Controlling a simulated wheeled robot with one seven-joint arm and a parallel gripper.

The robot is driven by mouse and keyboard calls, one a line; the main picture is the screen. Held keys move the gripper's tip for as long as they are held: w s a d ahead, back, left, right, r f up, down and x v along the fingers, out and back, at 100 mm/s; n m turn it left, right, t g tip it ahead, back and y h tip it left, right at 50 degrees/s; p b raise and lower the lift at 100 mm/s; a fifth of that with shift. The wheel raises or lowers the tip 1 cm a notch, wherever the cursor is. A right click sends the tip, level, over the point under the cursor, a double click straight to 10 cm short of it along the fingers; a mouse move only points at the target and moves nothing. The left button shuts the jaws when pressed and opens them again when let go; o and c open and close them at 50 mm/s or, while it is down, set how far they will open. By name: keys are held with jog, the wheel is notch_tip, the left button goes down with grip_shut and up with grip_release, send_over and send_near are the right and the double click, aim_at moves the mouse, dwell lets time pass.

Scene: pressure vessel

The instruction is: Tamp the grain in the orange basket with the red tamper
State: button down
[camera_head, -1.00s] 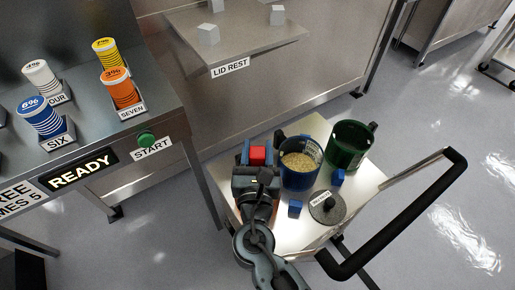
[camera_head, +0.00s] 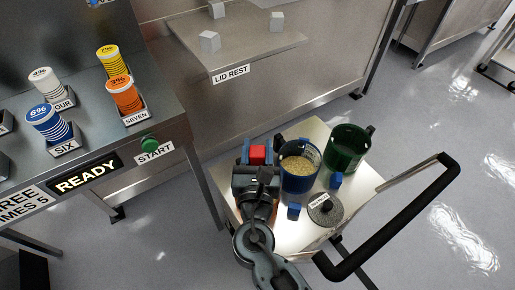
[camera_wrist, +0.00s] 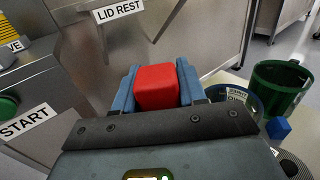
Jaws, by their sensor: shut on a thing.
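My gripper (camera_head: 257,160) is shut on a red block-shaped piece (camera_head: 258,154), which looks like the red tamper's top. In the wrist view the red tamper (camera_wrist: 157,87) sits between the two blue fingers; its lower part is hidden. A dark blue basket (camera_head: 298,180) holding pale grain (camera_head: 299,168) stands on the cart just right of my gripper.
A green container (camera_head: 345,150) stands on the cart (camera_head: 300,236) right of the blue one. A grey round lid (camera_head: 326,210) and blue blocks (camera_head: 336,180) are near it. The cart's black handle (camera_head: 400,220) juts right. A lid rest shelf (camera_head: 232,50) and a bench with a START button (camera_head: 149,142) stand behind.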

notch_tip(320, 180, down, 3)
jog(key=shift+r+b, duration=0.1)
jog(key=shift+b, duration=1.1)
jog(key=shift+r, duration=0.1)
jog(key=shift+r+p, duration=1.35)
jog(key=shift+p, duration=0.05)
notch_tip(320, 180, up, 6)
jog(key=p, duration=0.6)
jog(key=shift+r, duration=0.25)
jog(key=shift+d, duration=0.1)
